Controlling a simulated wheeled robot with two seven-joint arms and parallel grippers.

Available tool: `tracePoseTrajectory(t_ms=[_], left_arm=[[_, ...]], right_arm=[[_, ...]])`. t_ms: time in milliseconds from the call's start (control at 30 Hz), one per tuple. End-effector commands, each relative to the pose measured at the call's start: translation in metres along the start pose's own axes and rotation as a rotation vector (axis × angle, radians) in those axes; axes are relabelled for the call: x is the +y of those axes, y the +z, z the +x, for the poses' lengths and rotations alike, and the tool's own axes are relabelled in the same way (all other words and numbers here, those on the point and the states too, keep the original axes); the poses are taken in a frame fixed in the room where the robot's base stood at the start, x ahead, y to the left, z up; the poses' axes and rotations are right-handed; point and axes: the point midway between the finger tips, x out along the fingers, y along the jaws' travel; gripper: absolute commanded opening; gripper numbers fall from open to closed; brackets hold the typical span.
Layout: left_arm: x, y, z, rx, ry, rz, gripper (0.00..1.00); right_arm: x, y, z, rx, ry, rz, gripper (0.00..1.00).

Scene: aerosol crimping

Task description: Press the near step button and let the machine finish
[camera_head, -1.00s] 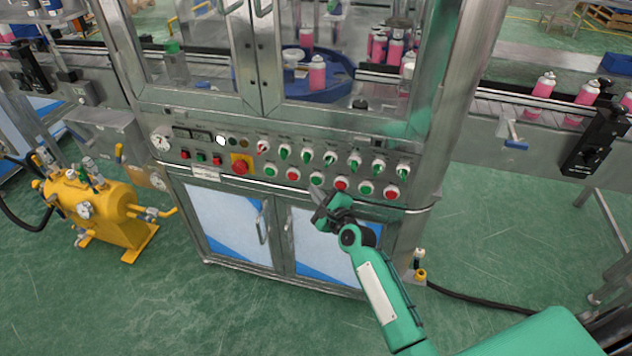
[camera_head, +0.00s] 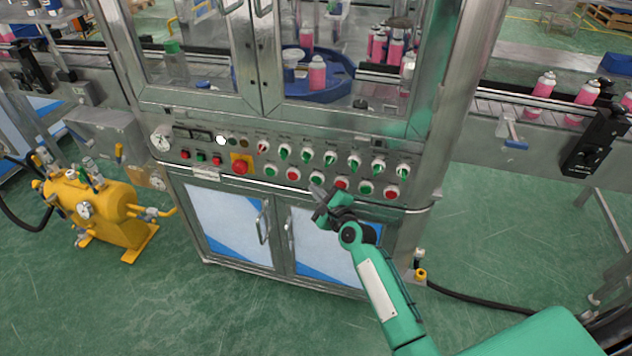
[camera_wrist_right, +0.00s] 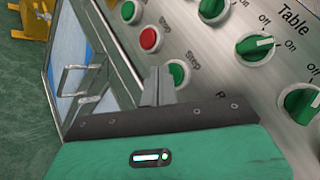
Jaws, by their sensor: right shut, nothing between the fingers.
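The machine's control panel (camera_head: 225,150) has a lower row of round green and red buttons below green selector knobs. A green button (camera_wrist_right: 178,73) sits by a label that seems to read "Step" in the right wrist view. The same button (camera_head: 317,178) looks to be just above my fingertips in the head view. My right gripper (camera_head: 317,190) is shut and empty, and its closed fingers (camera_wrist_right: 157,85) point at the panel just left of that green button. I cannot tell whether they touch it. My left gripper is not in view.
A red button (camera_wrist_right: 148,38) and another green button (camera_wrist_right: 128,10) lie nearby. A red emergency knob on a yellow plate (camera_head: 240,165) is further left. Cabinet doors with handles (camera_head: 264,228) are below. Pink cans (camera_head: 544,86) stand on the conveyor. A yellow tank (camera_head: 95,212) stands at left.

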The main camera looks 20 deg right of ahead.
Motion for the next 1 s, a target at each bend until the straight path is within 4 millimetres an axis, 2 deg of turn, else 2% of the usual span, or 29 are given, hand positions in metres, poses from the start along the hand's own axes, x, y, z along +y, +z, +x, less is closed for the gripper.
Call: tracePoseTrajectory(t_ms=[1000], left_arm=[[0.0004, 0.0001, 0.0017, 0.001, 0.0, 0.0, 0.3]], right_arm=[[-0.0049, -0.0044, 0.0063, 0.0, -0.001, 0.0, 0.0]])
